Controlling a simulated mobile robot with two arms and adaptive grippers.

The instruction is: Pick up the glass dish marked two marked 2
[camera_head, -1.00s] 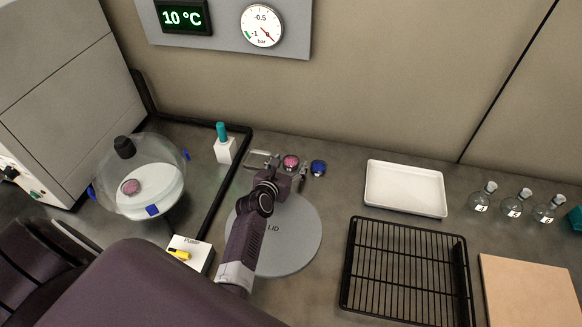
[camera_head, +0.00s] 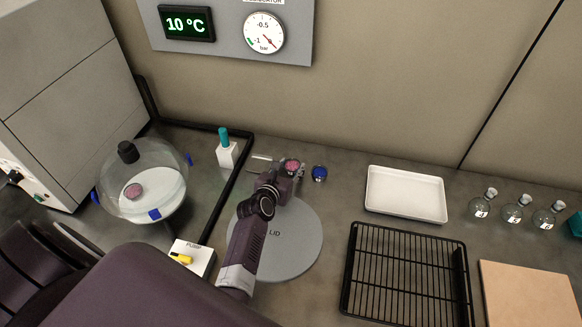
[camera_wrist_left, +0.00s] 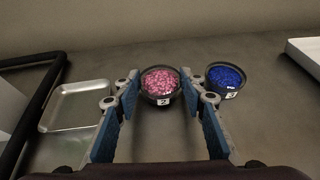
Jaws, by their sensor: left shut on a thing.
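The glass dish marked 2 (camera_head: 292,166), round and dark-rimmed with pink granules, is at the back of the bench behind the grey lid. In the left wrist view the dish (camera_wrist_left: 160,82) shows its "2" label facing me. My left gripper (camera_head: 289,172) is shut on this dish, with one blue-padded finger on each side of it. The fingertips also show in the left wrist view (camera_wrist_left: 159,85). Whether the dish touches the bench is hard to tell. My right gripper is not in view.
A dish of blue granules (camera_head: 319,173) stands close on the right. A shallow metal tray (camera_wrist_left: 75,105) is on the left. The grey lid (camera_head: 290,245) lies under my arm. A glass vessel (camera_head: 140,185) holds another pink dish. A white tray (camera_head: 405,194) and black rack (camera_head: 405,270) are right.

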